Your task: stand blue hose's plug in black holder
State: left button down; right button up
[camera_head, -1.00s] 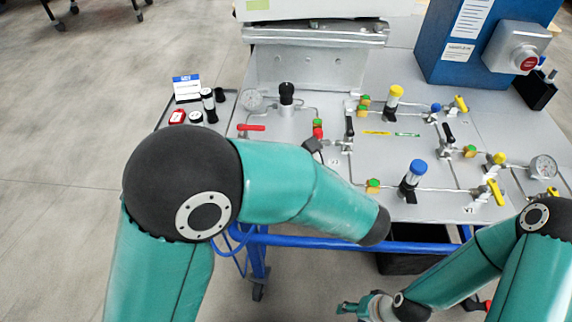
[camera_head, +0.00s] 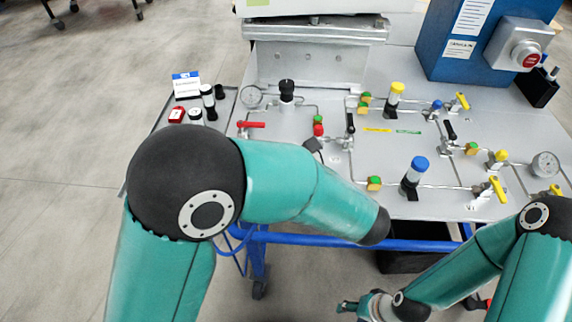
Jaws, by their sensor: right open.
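A small black holder (camera_head: 536,88) stands at the right edge of the bench, beside the blue cabinet. Slim dark pieces with some blue stick up at its top, too small to identify. Thin blue hose (camera_head: 237,258) hangs in loops below the bench's front edge, partly behind my left arm. I cannot make out its plug. My right gripper (camera_head: 350,307) is open and low at the bottom of the view, in front of the bench and well apart from the holder. My left gripper is out of sight; only its arm shows.
The grey bench panel (camera_head: 330,185) carries valves, gauges and thin pipes. A blue cabinet (camera_head: 440,50) with a red-button box (camera_head: 517,46) stands at the back right. A side tray (camera_head: 226,100) at left holds small items. A blue frame rail (camera_head: 415,246) runs below the bench front.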

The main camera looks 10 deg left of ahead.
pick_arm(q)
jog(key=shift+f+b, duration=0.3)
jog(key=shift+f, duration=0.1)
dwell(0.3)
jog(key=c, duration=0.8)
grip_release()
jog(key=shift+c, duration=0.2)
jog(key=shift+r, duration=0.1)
